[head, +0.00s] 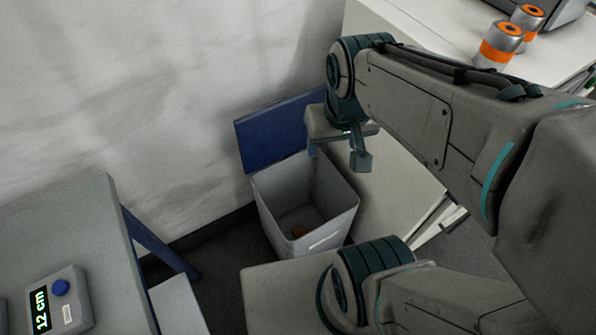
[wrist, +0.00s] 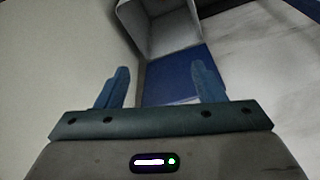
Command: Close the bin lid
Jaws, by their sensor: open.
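The grey bin (head: 300,205) stands on the floor against the wall, with its mouth open and a small orange-brown thing inside at the bottom. Its blue lid (head: 275,128) is raised at the back, leaning toward the wall. My gripper (head: 338,155) is above the bin's right rear edge, just right of the lid. In the wrist view my gripper (wrist: 160,85) is open, with nothing between its two blue fingers. The blue lid (wrist: 178,75) lies beyond and between the fingers, and the bin (wrist: 160,28) shows above it. I cannot tell whether a finger touches the lid.
A grey table (head: 60,225) with a blue leg stands at the left, bearing a device (head: 56,300) that reads 12 cm. A white counter (head: 425,30) at the upper right holds two orange-banded cans (head: 500,45). The wall (head: 150,90) is close behind the bin.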

